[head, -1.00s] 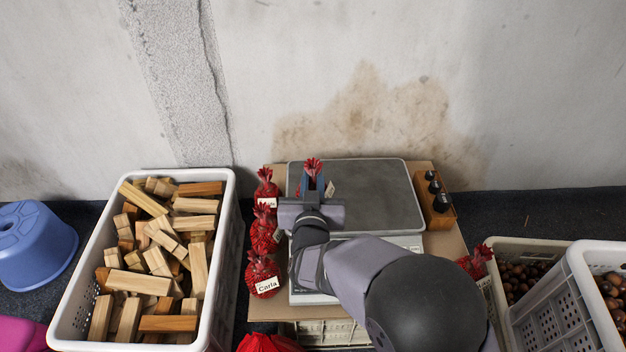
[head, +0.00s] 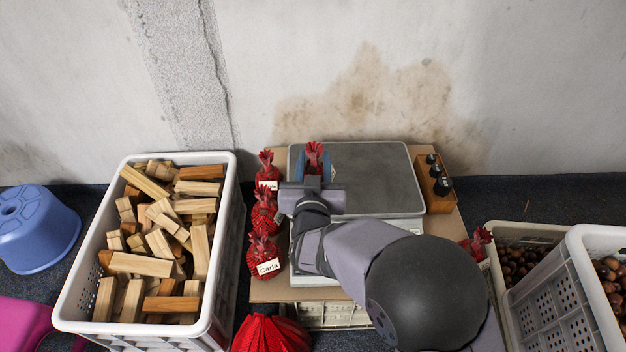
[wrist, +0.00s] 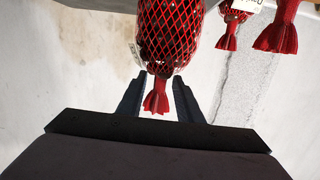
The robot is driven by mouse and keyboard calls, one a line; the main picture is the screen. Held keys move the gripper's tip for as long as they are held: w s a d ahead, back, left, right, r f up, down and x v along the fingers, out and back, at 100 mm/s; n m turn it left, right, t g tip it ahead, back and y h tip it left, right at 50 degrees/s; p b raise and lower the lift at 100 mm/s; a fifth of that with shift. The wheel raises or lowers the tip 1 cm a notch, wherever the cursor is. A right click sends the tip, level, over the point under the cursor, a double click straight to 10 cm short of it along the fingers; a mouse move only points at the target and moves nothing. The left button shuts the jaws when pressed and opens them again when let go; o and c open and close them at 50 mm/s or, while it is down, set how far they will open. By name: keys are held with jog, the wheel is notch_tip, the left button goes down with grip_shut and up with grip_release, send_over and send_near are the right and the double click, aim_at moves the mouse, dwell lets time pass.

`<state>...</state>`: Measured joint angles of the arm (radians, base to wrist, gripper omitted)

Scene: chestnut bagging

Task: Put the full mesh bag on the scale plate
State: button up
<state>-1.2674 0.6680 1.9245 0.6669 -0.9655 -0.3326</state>
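A full red mesh bag (wrist: 168,35) fills the upper middle of the wrist view, its flared neck between my two fingers. In the head view its red tuft (head: 314,153) shows between my gripper's blue fingers (head: 313,175). My gripper, at the neck in the wrist view (wrist: 160,95), appears shut on it. The bag is over the left part of the grey scale plate (head: 375,180). My gripper and arm hide its lower body in the head view, so I cannot tell if it touches the plate.
Several red mesh bags (head: 264,215) with name labels stand left of the scale. A wooden block with black weights (head: 434,185) is at its right. A white crate of wood pieces (head: 228,230) stands left; crates of chestnuts (head: 548,300) stand right. The plate's right part is clear.

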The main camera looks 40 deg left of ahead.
jog(key=p+v, duration=0.2)
jog(key=v, duration=0.9)
jog(key=shift+s+p, duration=0.2)
jog(key=shift+p, duration=0.15)
jog(key=shift+d+r, duration=0.1)
jog(key=w+d+f+m+g+h, duration=0.25)
jog(key=w+d, duration=0.35)
jog(key=d, duration=0.4)
jog(key=w+d+f+m+g+h, duration=0.15)
jog(key=w+d+f+h, duration=0.25)
jog(key=w+d, duration=0.4)
jog(key=s+d+m+g+h, duration=0.2)
jog(key=s+d+g, duration=0.2)
jog(key=d, duration=1)
jog(key=s+d+f+m+g+h, duration=0.1)
jog(key=s+d+g, duration=0.3)
jog(key=s+d, duration=0.6)
jog(key=d+m+h, duration=0.1)
jog(key=d, duration=0.4)
jog(key=shift+f, duration=0.2)
jog(key=shift+h, duration=0.25)
